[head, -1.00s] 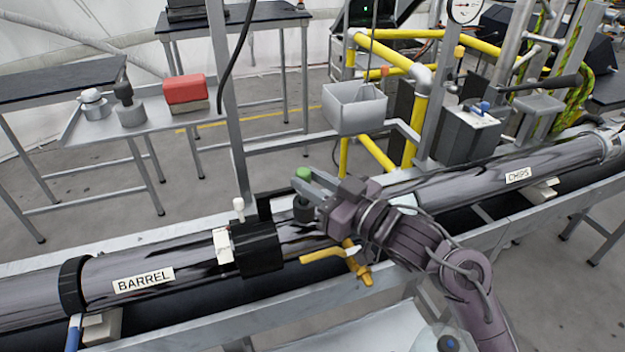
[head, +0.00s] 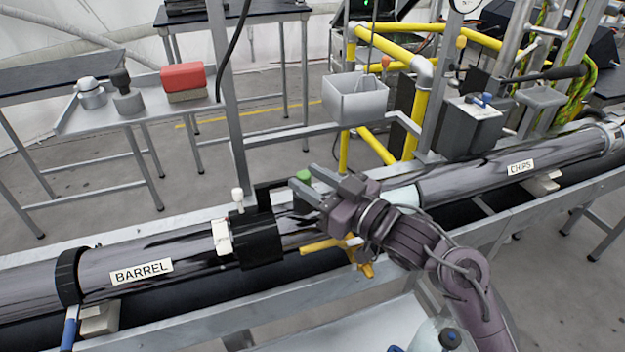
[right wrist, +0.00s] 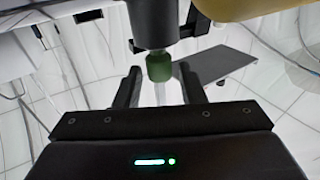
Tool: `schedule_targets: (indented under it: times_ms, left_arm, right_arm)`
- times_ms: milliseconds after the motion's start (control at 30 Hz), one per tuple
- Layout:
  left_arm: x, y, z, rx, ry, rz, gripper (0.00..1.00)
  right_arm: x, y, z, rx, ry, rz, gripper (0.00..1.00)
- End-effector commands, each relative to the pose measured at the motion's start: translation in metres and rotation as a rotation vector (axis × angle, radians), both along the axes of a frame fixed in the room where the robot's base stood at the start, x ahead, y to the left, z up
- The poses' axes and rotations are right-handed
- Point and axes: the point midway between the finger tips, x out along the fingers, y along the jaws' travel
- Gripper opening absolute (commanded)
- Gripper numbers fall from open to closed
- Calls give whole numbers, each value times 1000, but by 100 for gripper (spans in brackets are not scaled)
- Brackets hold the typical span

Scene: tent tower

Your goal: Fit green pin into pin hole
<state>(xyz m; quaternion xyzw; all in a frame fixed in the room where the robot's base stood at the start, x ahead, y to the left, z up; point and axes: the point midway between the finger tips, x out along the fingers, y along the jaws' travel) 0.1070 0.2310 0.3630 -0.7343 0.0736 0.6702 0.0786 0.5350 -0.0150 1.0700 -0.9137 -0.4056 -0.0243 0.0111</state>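The green pin (head: 303,176) shows as a small green head over the pipe. In the right wrist view the green head (right wrist: 159,67) adjoins a black cylinder (right wrist: 154,22). My right gripper (head: 301,184) is at the pin. In the wrist view its two fingers stand apart, one on each side of the green head, with gaps visible. In the head view the near finger hides the part below the green head. A white pin (head: 238,197) stands by a black collar (head: 258,240) to the left. I cannot make out a pin hole. My left gripper is not in view.
The pipe with the BARREL label (head: 142,271) runs from lower left to upper right. A yellow handle (head: 320,246) is just below the gripper. A grey open box (head: 355,104) and yellow rails (head: 424,90) stand behind. A grey post (head: 226,110) rises at left.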

Motion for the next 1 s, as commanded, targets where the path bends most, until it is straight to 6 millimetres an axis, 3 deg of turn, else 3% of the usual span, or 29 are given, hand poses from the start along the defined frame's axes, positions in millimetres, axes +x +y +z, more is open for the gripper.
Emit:
schedule_targets:
  times_ms: [100,400,800,1000]
  left_arm:
    - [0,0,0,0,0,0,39]
    - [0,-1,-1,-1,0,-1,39]
    - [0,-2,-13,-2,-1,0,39]
    - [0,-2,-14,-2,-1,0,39]
  right_arm:
    - [0,0,-2,-2,5,1,49]
    - [-2,-2,-5,-4,8,1,49]
    - [-43,-48,-8,-5,5,0,49]
    - [-52,-57,-5,-2,1,1,49]
